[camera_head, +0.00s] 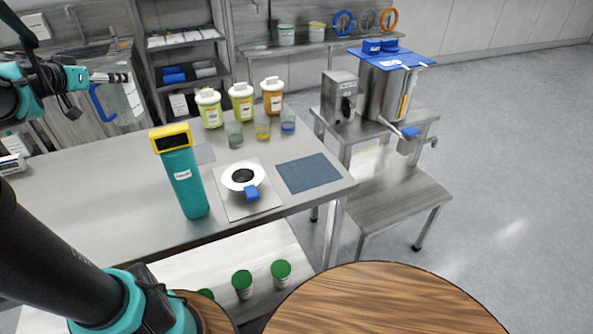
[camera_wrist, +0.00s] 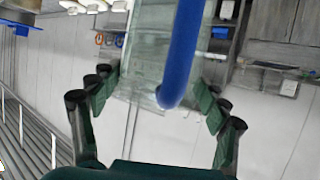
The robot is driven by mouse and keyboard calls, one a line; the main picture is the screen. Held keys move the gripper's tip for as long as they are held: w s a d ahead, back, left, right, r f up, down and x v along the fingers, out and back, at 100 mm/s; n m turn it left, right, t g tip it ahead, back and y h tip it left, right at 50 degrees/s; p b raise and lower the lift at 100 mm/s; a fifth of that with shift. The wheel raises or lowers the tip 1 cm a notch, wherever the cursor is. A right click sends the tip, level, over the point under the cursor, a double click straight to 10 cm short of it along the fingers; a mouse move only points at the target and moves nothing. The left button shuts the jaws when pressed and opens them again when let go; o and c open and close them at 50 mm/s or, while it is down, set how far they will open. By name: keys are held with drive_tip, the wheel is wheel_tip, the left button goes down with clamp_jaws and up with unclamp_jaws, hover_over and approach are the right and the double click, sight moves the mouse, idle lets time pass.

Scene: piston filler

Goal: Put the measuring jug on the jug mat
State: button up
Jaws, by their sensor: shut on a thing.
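The measuring jug (camera_head: 124,101) is clear with a blue handle and hangs in the air at the upper left of the head view. In the wrist view, its clear body (camera_wrist: 150,47) and blue handle fill the upper middle. My gripper (camera_head: 124,78) is shut on the jug, with its dark green finger pads (camera_wrist: 160,98) on either side. The exact contact is hard to see. A bare dark blue mat (camera_head: 308,173), which looks like the jug mat, lies flat at the table's right end. The jug is well to the left of it and above the table.
On the steel table (camera_head: 75,195) stand a teal canister with a yellow top (camera_head: 183,175), a white funnel-like part (camera_head: 243,177) on a grey mat, several lidded bottles (camera_head: 242,103) and small beakers (camera_head: 262,129). A filler machine (camera_head: 381,90) stands right. A wooden round top (camera_head: 380,305) is in front.

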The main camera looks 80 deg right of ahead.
drive_tip(key=s+d+m+g, duration=0.2)
drive_tip(key=s+d, duration=0.3)
drive_tip(key=s, duration=0.8)
drive_tip(key=s+d+m+g, duration=0.15)
drive_tip(key=s+d, duration=0.45)
drive_tip(key=s, duration=0.6)
drive_tip(key=s+a+r+m+g+y, duration=0.1)
drive_tip(key=s+a+r+m+g, duration=0.1)
drive_tip(key=s, duration=1.2)
drive_tip(key=s+a+r+m+g+y, duration=0.1)
drive_tip(key=s+a+m+g, duration=0.15)
drive_tip(key=s, duration=1.05)
wheel_tip(320, 180, down, 19)
drive_tip(key=n, duration=0.1)
drive_tip(key=shift+s+f, duration=0.15)
drive_tip(key=shift+s, duration=0.1)
drive_tip(key=shift+f, duration=0.1)
drive_tip(key=o, duration=1.8)
drive_tip(key=shift+o, duration=0.2)
